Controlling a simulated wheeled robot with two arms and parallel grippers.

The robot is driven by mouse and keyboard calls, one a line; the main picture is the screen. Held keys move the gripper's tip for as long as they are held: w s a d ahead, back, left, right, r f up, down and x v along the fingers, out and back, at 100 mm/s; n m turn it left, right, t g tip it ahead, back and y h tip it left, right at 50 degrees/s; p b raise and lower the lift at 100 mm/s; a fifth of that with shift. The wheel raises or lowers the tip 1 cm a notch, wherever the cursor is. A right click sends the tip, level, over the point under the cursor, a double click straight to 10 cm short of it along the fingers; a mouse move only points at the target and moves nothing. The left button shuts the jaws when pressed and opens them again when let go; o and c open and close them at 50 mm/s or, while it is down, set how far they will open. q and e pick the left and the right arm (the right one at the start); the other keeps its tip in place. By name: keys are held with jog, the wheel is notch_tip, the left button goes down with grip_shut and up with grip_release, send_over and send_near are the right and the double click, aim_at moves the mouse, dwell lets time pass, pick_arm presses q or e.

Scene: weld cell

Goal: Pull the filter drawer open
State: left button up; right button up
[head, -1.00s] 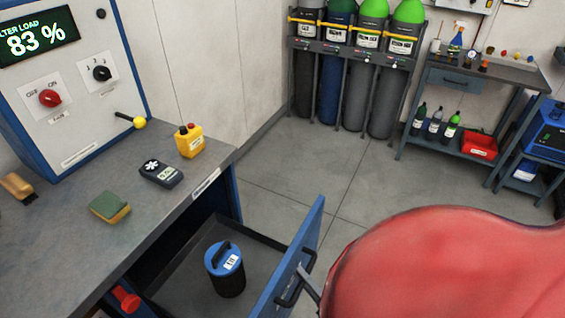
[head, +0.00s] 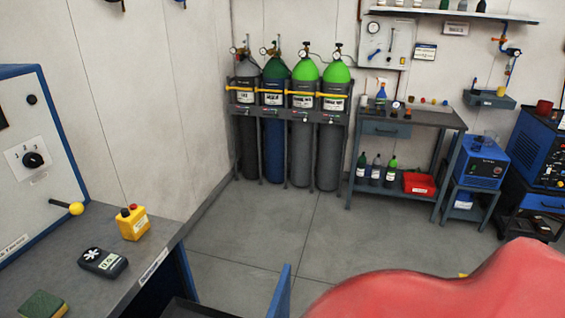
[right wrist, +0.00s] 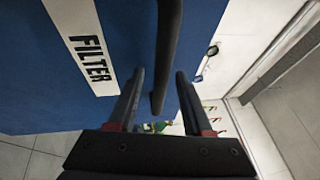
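The filter drawer's blue front (head: 281,292) shows only as an upper corner at the bottom of the head view. It stands out from the bench, so the drawer is open; a dark strip of its inside (head: 188,309) shows. In the right wrist view the blue front (right wrist: 60,100) carries a white FILTER label (right wrist: 87,45). Its black bar handle (right wrist: 168,45) reaches between the fingers of my right gripper (right wrist: 159,80). The fingers are apart, with gaps on both sides of the handle. My left gripper is out of view.
The bench (head: 150,235) at left carries a yellow button box (head: 132,224), a dark meter (head: 103,262) and a green sponge (head: 42,305). Gas cylinders (head: 300,150) and a side table (head: 415,115) stand at the back. The floor (head: 330,225) between is clear.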

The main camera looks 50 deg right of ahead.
jog(key=shift+s, duration=0.1)
jog(key=shift+s+f, duration=0.2)
jog(key=shift+s, duration=0.1)
jog(key=s+f+b, duration=0.2)
jog(key=s+b, duration=0.2)
jog(key=s, duration=1.2)
jog(key=shift+s+a+f, duration=0.2)
jog(key=shift+a+f, duration=0.15)
jog(key=shift+a, duration=0.1)
